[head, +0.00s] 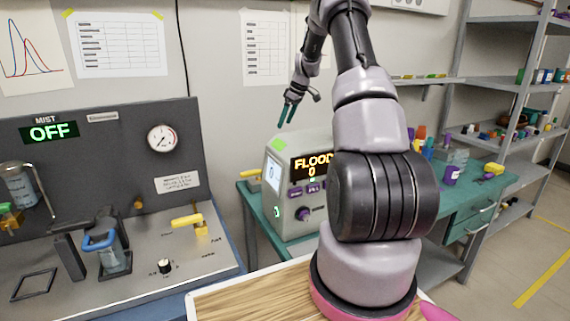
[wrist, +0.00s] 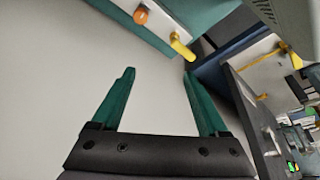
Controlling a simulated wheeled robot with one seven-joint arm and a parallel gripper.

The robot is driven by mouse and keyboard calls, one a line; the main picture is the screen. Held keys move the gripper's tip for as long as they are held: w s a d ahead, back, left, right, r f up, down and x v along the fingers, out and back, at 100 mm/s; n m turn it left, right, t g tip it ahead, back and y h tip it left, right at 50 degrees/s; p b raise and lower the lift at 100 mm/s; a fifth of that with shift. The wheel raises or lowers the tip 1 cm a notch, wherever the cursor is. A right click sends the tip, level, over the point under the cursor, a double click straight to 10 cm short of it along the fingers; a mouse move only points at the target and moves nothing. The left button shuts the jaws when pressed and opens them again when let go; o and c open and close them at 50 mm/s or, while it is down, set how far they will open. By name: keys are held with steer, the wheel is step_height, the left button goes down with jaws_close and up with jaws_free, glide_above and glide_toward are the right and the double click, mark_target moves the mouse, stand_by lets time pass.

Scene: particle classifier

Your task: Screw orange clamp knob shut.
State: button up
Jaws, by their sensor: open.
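A small orange knob (wrist: 141,17) shows at the top of the wrist view, on a pale panel beside a yellow lever (wrist: 181,46). In the head view, a small orange piece (head: 138,204) is on the grey console at the left, and more orange and yellow (head: 6,210) shows at the left edge. I cannot tell which is the clamp knob. My gripper (head: 287,114) is raised near the wall, above and behind the FLOOD box. In the wrist view its green fingers (wrist: 158,100) are spread, with nothing between them. It is apart from the orange knob.
The FLOOD box (head: 290,220) stands on a teal bench (head: 500,185). The MIST console (head: 120,165) at the left reads OFF and has a yellow lever (head: 190,222). A wooden top (head: 250,300) is in front. Free air surrounds my gripper.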

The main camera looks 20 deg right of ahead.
steer(key=w+f, duration=0.1)
steer(key=f, duration=0.6)
steer(key=w+d+f+n, duration=0.1)
steer(key=w+f, duration=0.1)
steer(key=f, duration=0.5)
steer(key=w+d+f+n, duration=0.1)
steer(key=w+f, duration=0.1)
steer(key=f, duration=0.5)
steer(key=shift+w+d+f, duration=0.1)
steer(key=shift+w+d, duration=0.05)
steer(key=shift+w, duration=0.1)
steer(key=shift+y, duration=0.3)
jaws_close()
